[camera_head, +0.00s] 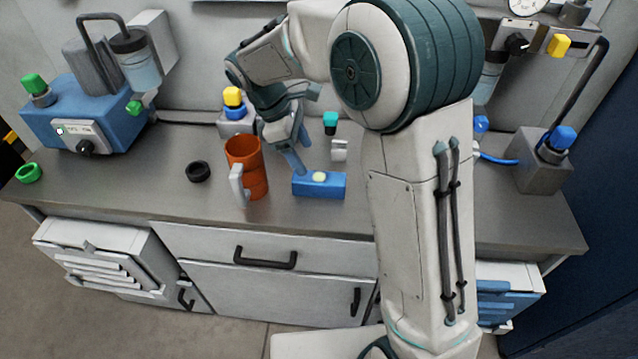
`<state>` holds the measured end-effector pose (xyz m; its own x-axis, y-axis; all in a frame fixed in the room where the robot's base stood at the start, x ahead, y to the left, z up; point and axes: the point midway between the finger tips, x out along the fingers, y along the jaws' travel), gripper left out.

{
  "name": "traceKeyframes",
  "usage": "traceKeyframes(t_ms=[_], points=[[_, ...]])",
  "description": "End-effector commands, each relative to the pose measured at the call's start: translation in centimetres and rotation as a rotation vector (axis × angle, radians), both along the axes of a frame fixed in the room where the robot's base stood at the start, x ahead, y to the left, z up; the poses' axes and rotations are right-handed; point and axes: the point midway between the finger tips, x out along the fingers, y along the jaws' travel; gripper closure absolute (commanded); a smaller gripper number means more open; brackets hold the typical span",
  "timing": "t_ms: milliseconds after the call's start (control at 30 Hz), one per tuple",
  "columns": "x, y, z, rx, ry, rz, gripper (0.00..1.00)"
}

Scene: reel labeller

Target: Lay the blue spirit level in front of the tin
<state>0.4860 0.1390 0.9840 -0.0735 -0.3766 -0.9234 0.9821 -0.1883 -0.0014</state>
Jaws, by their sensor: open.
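The blue spirit level (319,186), a block with a pale yellow vial on top, lies on the grey bench near its front edge, right of the orange mug. My gripper (297,168) points down at the level's left end. It is open, and its fingertips are close to the level's back left top edge; I cannot tell if they touch it. I cannot clearly make out a tin; part of the bench is hidden behind my arm.
The orange mug (247,166) with a white handle stands just left of the level. A black ring (198,171) and a green ring (29,173) lie farther left. A green-capped bottle (332,123) stands behind the level. The bench (130,190) is clear at front left.

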Motion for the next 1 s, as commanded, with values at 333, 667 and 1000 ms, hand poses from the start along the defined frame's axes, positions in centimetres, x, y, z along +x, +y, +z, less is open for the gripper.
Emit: traceKeyframes(t_ms=[333,667,1000], points=[[-0.4,-2.0,-4.7,0.000,0.000,-0.003,0.33],[-0.5,-3.4,-8.4,-0.002,0.002,-0.004,0.33],[-0.6,-3.9,-9.7,0.001,-0.001,-0.003,0.33]])
